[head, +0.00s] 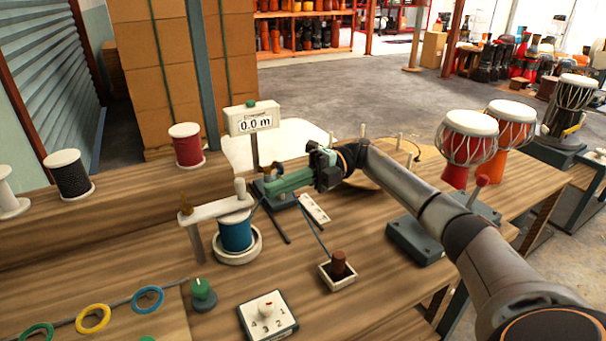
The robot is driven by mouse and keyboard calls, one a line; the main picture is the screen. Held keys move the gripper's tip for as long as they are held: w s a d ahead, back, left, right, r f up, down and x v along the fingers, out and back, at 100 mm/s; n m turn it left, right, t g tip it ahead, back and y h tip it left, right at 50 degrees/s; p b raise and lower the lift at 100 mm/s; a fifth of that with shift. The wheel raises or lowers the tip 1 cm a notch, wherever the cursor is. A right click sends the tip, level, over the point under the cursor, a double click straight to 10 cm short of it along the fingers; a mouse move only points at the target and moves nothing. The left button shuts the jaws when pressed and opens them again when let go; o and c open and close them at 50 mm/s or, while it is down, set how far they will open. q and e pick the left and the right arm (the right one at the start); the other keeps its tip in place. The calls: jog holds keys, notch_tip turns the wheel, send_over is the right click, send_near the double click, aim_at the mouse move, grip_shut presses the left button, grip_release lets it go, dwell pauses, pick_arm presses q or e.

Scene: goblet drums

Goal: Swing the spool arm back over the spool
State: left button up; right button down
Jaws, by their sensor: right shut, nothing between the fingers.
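The blue spool (236,234) stands upright on a round white base on the wooden bench. The pale spool arm (212,209) runs from its post (196,244) at the left across the top of the spool. An upright knob (240,188) stands at its right end, and a small brown knob (186,203) at its left end. My right gripper (262,188) has green fingers, shut and empty, just right of the upright knob. Whether the fingertips touch the knob or arm I cannot tell. My left gripper is not in view.
A meter reading 0.0 m (254,122) stands behind the spool. In front are a green knob (203,289), a numbered dial box (268,315) and a brown peg in a tray (338,267). Red drums (466,145) stand at the right. Other spools (187,146) line the raised shelf.

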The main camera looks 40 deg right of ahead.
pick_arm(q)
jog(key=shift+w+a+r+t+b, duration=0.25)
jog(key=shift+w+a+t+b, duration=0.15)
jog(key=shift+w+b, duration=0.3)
pick_arm(e)
jog(key=w+d, duration=0.2)
jog(key=d, duration=0.4)
jog(key=shift+d, duration=0.15)
